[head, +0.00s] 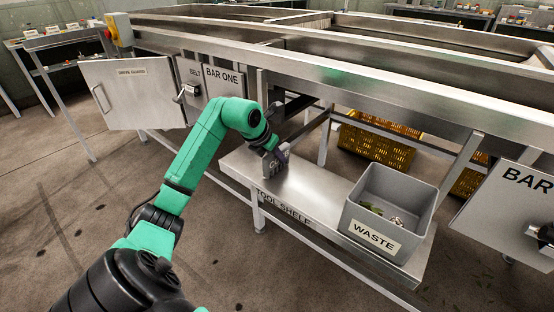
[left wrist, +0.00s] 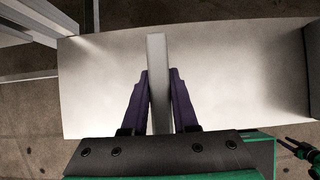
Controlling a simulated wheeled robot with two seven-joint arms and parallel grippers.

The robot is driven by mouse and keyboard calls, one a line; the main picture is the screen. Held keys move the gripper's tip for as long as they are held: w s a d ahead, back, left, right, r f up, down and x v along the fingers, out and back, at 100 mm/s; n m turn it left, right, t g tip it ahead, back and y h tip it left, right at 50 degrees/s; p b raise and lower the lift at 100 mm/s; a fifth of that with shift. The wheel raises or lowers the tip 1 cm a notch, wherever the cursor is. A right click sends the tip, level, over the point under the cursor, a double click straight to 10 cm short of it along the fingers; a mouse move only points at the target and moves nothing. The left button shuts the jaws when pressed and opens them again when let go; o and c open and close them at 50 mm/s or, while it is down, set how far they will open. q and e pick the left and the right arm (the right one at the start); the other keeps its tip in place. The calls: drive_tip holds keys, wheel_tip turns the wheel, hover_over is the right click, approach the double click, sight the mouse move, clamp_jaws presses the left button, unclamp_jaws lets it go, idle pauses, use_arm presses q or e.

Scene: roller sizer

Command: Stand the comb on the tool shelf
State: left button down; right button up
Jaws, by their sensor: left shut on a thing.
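The tool shelf (head: 310,183) is a low steel bench with its name on the front edge. My left gripper (head: 272,164) is over its left part, pointing down. In the left wrist view, the purple fingers of my left gripper (left wrist: 160,90) are shut on a narrow pale grey piece (left wrist: 158,58), which I take to be the comb, seen edge-on. Bare shelf (left wrist: 230,75) shows on both sides of it. The comb's lower end is hidden, so I cannot tell whether it touches the shelf.
A grey waste bin (head: 365,238) with some scraps in it stands on the shelf's right part. The steel machine frame (head: 350,75) runs behind and above the shelf. Yellow crates (head: 375,146) sit beneath it. An open panel (head: 125,95) is at the left. The shelf's middle is clear.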

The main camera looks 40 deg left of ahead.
use_arm(q)
drive_tip(key=shift+f, duration=0.3)
drive_tip(key=c, duration=0.7)
unclamp_jaws()
drive_tip(key=shift+r, duration=0.1)
drive_tip(key=v, duration=1.2)
